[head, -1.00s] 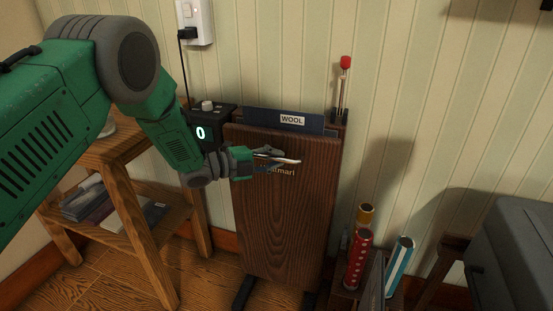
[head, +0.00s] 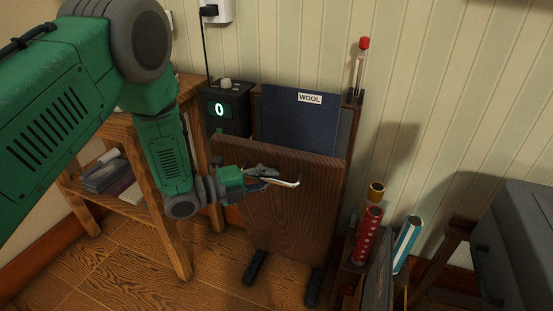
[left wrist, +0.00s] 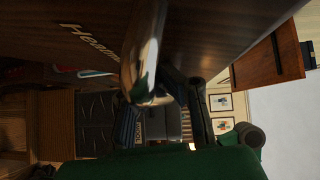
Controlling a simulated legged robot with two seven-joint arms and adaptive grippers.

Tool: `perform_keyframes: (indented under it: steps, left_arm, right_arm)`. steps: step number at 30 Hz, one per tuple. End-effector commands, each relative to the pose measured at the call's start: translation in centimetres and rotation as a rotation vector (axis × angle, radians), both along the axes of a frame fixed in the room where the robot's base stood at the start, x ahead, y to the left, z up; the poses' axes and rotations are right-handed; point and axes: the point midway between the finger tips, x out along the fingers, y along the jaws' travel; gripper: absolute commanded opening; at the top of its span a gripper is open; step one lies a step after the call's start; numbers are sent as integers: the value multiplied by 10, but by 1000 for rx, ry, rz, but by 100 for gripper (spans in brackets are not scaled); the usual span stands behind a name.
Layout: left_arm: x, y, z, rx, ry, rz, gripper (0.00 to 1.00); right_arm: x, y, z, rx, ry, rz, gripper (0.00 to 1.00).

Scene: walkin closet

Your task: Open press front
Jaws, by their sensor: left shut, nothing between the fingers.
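The trouser press front (head: 298,215) is a dark wooden panel with a thin metal handle (head: 290,182) near its top. It is tilted forward, its top edge apart from the back of the press (head: 345,130). A dark blue board labelled WOOL (head: 300,122) shows in the gap. My left gripper (head: 270,175) is at the handle, in front of the panel; its fingers are shut with nothing between them. The left wrist view shows the panel's lettering (left wrist: 88,42) and the curved metal handle (left wrist: 140,65) close to the fingers. My right gripper is not in view.
A black control box showing 0 (head: 222,108) stands left of the press. A wooden side table (head: 160,200) is further left. Rolled tubes (head: 368,232) stand at the right, near a grey case (head: 515,235). The press has dark feet on the floor.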

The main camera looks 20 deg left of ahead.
Motion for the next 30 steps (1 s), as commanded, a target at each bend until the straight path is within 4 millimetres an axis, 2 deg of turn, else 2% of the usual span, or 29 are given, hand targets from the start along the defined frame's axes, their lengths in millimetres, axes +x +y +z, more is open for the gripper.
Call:
perform_keyframes:
  steps: [1,12,13,15,16,30]
  left_arm:
    - [-4,-5,2,-12,-2,-11,0]
    - [-9,-8,2,-16,-4,-17,0]
    - [-9,-8,2,-16,-4,-17,4]
    - [-9,-8,2,-14,-4,-17,28]
    - [-9,-7,2,-14,-4,-16,33]
    - [-5,-2,1,-12,-7,-6,33]
  right_arm:
    - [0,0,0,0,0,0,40]
    - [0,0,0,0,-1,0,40]
    - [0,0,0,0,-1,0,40]
    - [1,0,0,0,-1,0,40]
    - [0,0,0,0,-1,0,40]
    - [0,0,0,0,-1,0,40]
